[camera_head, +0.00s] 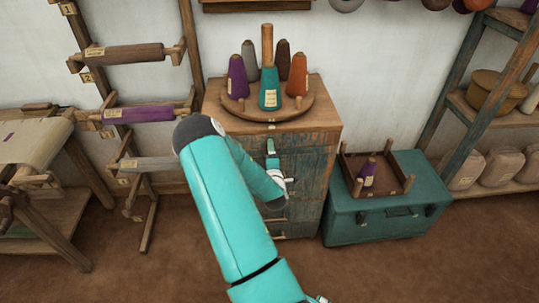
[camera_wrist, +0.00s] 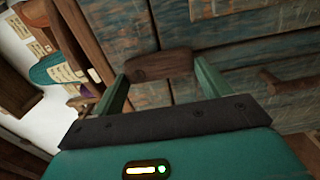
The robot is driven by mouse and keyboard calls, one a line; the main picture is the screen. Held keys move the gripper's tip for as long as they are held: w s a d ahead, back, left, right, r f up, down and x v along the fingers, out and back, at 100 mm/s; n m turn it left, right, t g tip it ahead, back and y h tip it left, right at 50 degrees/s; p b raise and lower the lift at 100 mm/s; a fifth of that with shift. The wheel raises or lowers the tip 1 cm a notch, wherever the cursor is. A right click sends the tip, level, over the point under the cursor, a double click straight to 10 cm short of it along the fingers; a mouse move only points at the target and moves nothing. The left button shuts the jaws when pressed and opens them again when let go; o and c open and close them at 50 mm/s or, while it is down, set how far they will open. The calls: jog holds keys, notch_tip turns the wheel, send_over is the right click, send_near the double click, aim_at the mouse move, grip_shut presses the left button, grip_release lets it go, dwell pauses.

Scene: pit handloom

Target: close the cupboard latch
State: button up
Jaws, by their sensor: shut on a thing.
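The cupboard (camera_head: 305,165) is a wooden chest with a worn blue front, in the middle of the head view. In the wrist view its weathered blue-brown boards (camera_wrist: 245,25) fill the upper right, with dark seams between them. My gripper (camera_wrist: 163,74) has its two teal fingers on either side of a short brown wooden latch (camera_wrist: 157,64) and is shut on it. The latch lies against the cupboard front beside a seam. In the head view my arm comes down to the cupboard front and the latch cannot be made out.
A round tray (camera_head: 240,108) with several yarn cones stands on the cupboard. A teal chest (camera_head: 400,220) with an open wooden box on top stands to the right. Racks with yarn rolls (camera_head: 140,114) are at left. A wooden handle (camera_wrist: 285,80) sticks out near my gripper.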

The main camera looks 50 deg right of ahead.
dwell(0.5)
jog(key=o, duration=1)
jog(key=shift+s, duration=0.1)
jog(key=v, duration=1.3)
jog(key=shift+s+a, duration=0.25)
jog(key=shift+a, duration=0.05)
jog(key=shift+w, duration=0.1)
